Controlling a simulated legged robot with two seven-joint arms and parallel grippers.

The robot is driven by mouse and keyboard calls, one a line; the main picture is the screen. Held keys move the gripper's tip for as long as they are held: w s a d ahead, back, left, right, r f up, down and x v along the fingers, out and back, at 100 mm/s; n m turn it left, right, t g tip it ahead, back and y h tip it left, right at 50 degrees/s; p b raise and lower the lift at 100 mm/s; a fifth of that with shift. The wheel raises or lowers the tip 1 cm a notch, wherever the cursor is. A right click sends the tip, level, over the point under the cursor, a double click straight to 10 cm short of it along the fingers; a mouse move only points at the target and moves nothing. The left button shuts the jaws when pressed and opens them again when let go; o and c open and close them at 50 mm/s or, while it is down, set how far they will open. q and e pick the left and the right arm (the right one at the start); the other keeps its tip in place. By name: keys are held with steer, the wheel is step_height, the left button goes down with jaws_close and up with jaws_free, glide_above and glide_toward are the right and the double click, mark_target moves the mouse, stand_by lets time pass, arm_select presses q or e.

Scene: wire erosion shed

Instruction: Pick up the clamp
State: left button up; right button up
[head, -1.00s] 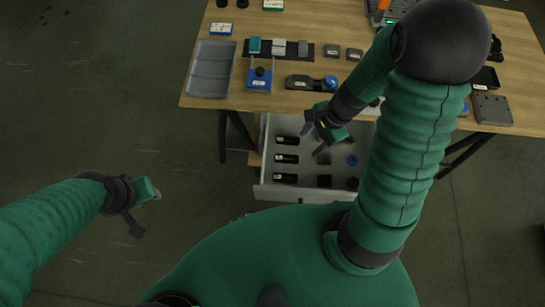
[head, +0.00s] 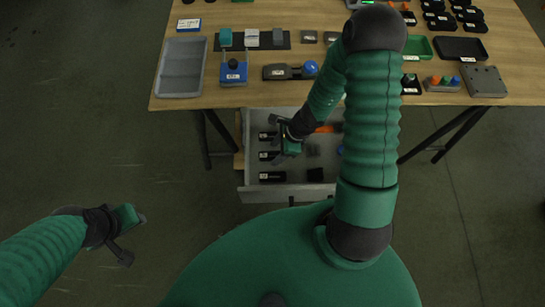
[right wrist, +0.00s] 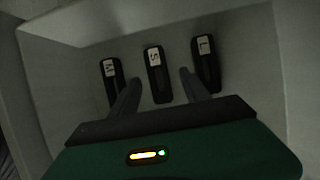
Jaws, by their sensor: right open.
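In the right wrist view, three black labelled pieces lie in a pale drawer: one marked M (right wrist: 111,82), one marked S (right wrist: 157,74) and one marked L (right wrist: 205,64). They look like clamps of different sizes, but I cannot tell for sure. My right gripper (right wrist: 160,77) is open and empty. Its fingers lie either side of the S piece's line; I cannot tell the height above it. In the head view, my right gripper (head: 279,137) is over the open drawer (head: 290,194). My left gripper (head: 137,238) hangs at the lower left, away from everything; its jaws are unclear.
The drawer sits below the front edge of a wooden table (head: 380,91). An orange thing (head: 325,128) and other dark pieces lie in the drawer, partly behind my arm. The table carries a grey tray (head: 181,65), a blue stand (head: 233,74) and several small parts. The floor at left is clear.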

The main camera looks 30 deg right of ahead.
steer(key=shift+w+a+f, duration=0.15)
steer(key=shift+a+f, duration=0.05)
steer(key=shift+f, duration=0.35)
steer(key=shift+a+r, duration=0.15)
steer(key=shift+a, duration=0.05)
steer(key=shift+c, duration=0.7)
steer(key=shift+d, duration=0.1)
jaws_close()
